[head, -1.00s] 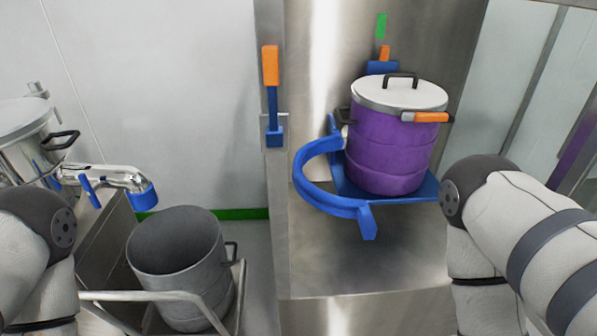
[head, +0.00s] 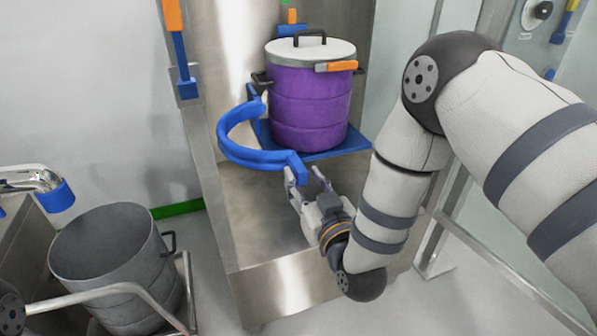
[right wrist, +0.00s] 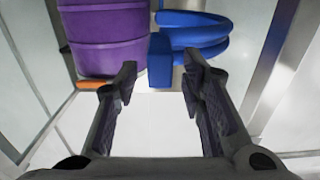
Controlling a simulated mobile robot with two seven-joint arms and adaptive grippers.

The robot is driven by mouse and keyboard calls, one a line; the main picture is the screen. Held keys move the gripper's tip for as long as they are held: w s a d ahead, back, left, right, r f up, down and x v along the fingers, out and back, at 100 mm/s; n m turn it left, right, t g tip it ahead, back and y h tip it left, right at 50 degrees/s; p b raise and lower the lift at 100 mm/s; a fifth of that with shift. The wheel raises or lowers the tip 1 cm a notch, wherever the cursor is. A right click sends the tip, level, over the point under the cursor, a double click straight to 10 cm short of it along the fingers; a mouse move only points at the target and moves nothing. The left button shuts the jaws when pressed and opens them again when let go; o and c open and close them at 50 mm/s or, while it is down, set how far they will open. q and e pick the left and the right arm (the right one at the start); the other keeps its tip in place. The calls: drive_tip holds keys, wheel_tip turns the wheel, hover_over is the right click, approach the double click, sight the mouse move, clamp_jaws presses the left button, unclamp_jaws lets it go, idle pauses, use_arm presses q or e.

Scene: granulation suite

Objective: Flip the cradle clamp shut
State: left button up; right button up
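The cradle clamp (head: 240,153) is a blue curved arm, swung open to the left of the purple vessel (head: 310,108). Its free end is a blue block pointing toward me. The vessel stands upright on the blue cradle (head: 337,150), with a white lid and an orange-handled latch. My right gripper (head: 304,175) is open and empty, fingertips close to the clamp's end block. In the right wrist view, the clamp (right wrist: 212,38) shows beyond the gripper (right wrist: 160,80), its block ahead between the spread fingers. Contact cannot be told. My left gripper is out of view.
A steel column (head: 232,235) stands behind and below the cradle. A grey open drum (head: 105,245) sits on a trolley at lower left. An orange-and-blue lever (head: 180,50) is on the column's left edge. Open floor lies to the right.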

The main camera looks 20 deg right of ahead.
drive_tip(key=w, duration=0.4)
clamp_jaws()
